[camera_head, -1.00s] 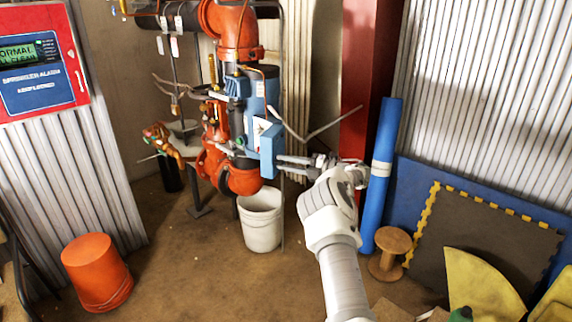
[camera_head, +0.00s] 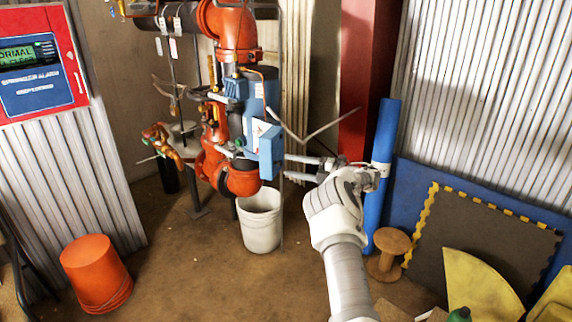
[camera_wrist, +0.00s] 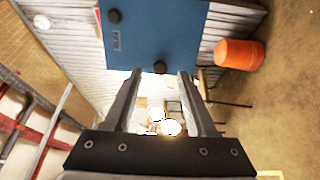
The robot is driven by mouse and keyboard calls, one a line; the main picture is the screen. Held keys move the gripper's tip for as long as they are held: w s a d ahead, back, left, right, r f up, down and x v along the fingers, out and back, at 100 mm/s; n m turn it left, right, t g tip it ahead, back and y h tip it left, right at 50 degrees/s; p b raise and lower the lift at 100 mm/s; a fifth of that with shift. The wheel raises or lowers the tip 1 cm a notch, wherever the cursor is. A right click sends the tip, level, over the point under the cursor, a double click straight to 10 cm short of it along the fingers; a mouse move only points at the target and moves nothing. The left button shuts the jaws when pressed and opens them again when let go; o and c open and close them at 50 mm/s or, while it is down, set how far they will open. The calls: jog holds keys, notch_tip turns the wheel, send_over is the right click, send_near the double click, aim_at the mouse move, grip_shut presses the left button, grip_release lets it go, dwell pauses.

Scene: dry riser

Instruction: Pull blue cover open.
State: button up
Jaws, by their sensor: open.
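The blue cover (camera_head: 270,153) is a small box-like panel with a white warning label beside it, on the right side of the orange and blue riser valve. Whether the fingers touch the knob I cannot tell.
A white bucket (camera_head: 261,222) stands below the valve. An upturned orange bucket (camera_head: 96,272) is at the left. A blue roll (camera_head: 378,205), a wooden spool (camera_head: 389,252) and leaning mats (camera_head: 480,250) are right of my arm. Bare floor lies between the buckets.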

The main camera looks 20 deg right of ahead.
jog(key=p+v, duration=0.1)
jog(key=v, duration=1.3)
jog(key=shift+d, duration=0.15)
jog(key=shift+s+r, duration=0.1)
